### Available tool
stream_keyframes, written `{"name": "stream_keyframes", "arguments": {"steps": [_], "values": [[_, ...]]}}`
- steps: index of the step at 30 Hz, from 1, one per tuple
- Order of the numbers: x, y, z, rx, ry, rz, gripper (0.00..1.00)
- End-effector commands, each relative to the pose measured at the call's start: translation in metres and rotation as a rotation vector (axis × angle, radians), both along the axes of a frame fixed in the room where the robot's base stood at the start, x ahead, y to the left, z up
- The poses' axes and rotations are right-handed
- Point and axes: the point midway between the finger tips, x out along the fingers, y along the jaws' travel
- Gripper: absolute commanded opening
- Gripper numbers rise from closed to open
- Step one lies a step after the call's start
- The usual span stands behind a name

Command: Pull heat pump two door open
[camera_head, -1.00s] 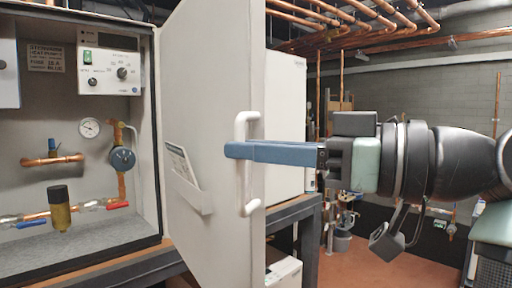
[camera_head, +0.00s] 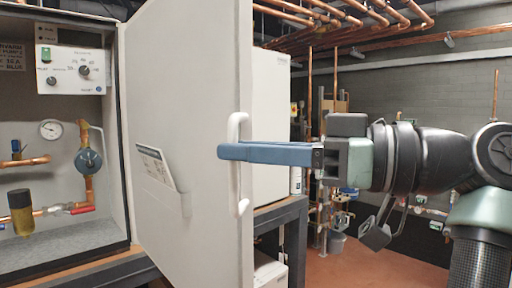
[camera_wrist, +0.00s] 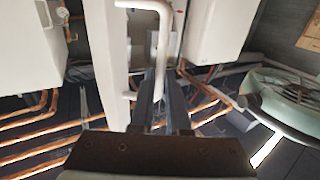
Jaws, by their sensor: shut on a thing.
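The white heat pump door (camera_head: 190,120) stands swung out from its cabinet, seen at a steep angle in the head view. A white bar handle (camera_head: 236,165) runs upright near its free edge. My gripper (camera_head: 228,152) has its blue fingers across the handle at mid height and is shut on it. In the wrist view the handle (camera_wrist: 163,50) passes between the dark fingers (camera_wrist: 160,110), and the door (camera_wrist: 108,60) shows beside it. The open cabinet (camera_head: 75,235) shows a control panel (camera_head: 72,70), a gauge, copper pipes and valves inside.
A second white cabinet (camera_head: 271,120) stands behind the door on a dark metal stand (camera_head: 285,215). Copper pipes (camera_head: 340,20) run overhead and along the back wall. Reddish floor (camera_head: 335,262) lies open at the lower right.

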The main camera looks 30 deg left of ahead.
Motion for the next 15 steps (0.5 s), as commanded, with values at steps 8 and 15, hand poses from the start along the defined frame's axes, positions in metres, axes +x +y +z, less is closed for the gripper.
{"name": "stream_keyframes", "arguments": {"steps": [8, 15], "values": [[0.0014, 0.0059, -0.0042, -0.013, 0.006, 0.001, 0.25], [0.0009, 0.0035, -0.0027, -0.009, 0.004, -0.001, 0.27]]}}
